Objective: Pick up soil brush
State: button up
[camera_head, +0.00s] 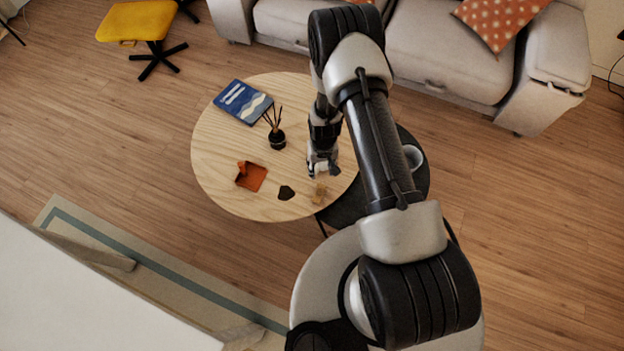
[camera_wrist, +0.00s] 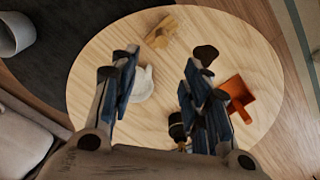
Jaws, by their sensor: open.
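A small tan wooden piece, which looks like the soil brush (camera_head: 319,192), lies near the front right edge of the round light-wood table (camera_head: 222,180). In the wrist view the brush (camera_wrist: 160,31) lies near the table's rim, beyond my fingertips. My gripper (camera_head: 322,174) points down above the table, just behind the brush in the head view. In the wrist view my gripper (camera_wrist: 159,63) is open, with nothing held between its fingers. A white object (camera_wrist: 143,84) lies below, between the fingers and nearer the left one. The bristles are too small to make out.
An orange dustpan-like piece (camera_head: 251,176), a dark flat piece (camera_head: 286,192), a black reed diffuser (camera_head: 277,139) and a blue book (camera_head: 242,102) lie or stand on the table. A dark table with a grey-white cup (camera_head: 413,156) adjoins at right. A sofa (camera_head: 440,55) stands behind.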

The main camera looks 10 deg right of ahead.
aim_at(319, 189)
jog(key=f+b, duration=0.3)
jog(key=f, duration=0.8)
jog(key=shift+s+f, duration=0.1)
jog(key=shift+s, duration=0.1)
jog(key=shift+a+f+b, duration=0.15)
jog(key=shift+f+b, duration=1.4)
jog(key=shift+f, duration=1.6)
jog(key=shift+w, duration=0.1)
jog(key=shift+r, duration=0.1)
jog(key=shift+c, duration=0.6)
grip_shut()
